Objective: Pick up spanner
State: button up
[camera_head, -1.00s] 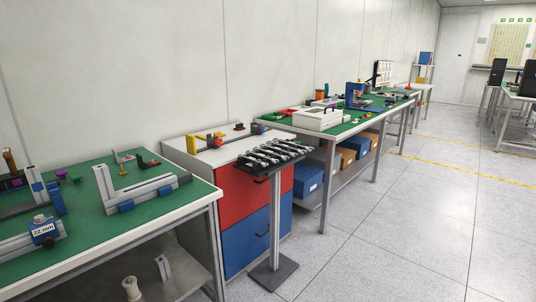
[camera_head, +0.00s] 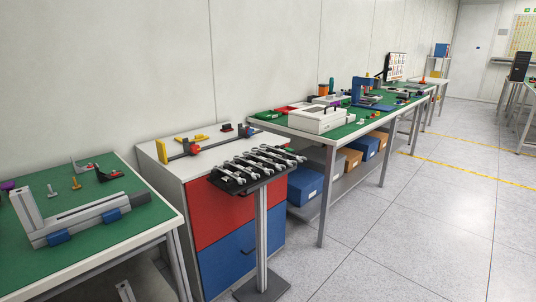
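Several silver spanners (camera_head: 258,163) lie side by side in a black tray on top of a grey stand. The tray (camera_head: 226,184) is near the middle of the head view, in front of a red and blue cabinet. The spanners look alike at this distance, and I cannot tell their sizes apart. My gripper is not in view.
A green-topped bench (camera_head: 150,237) with aluminium profiles stands at the left. The cabinet (camera_head: 222,213) is behind the stand's post (camera_head: 262,235) and base plate. A second green bench (camera_head: 352,126) runs back to the right, with blue and cardboard-brown boxes below. The floor (camera_head: 410,240) at the right is clear.

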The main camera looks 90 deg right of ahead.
aim_at(266, 171)
jog(key=k+l, duration=0.2)
jog(key=l, duration=0.3)
jog(key=k+l, duration=0.15)
jog(key=l, duration=0.35)
jog(key=k+l, duration=0.2)
jog(key=l, duration=0.3)
jog(key=k+l, duration=0.2)
jog(key=l, duration=0.35)
jog(key=k+l, duration=0.15)
jog(key=l, duration=0.35)
jog(key=k+l, duration=0.2)
jog(key=l, duration=0.3)
jog(key=k+l, duration=0.15)
jog(key=l, duration=0.35)
jog(key=k+l, duration=0.2)
jog(key=l, duration=0.3)
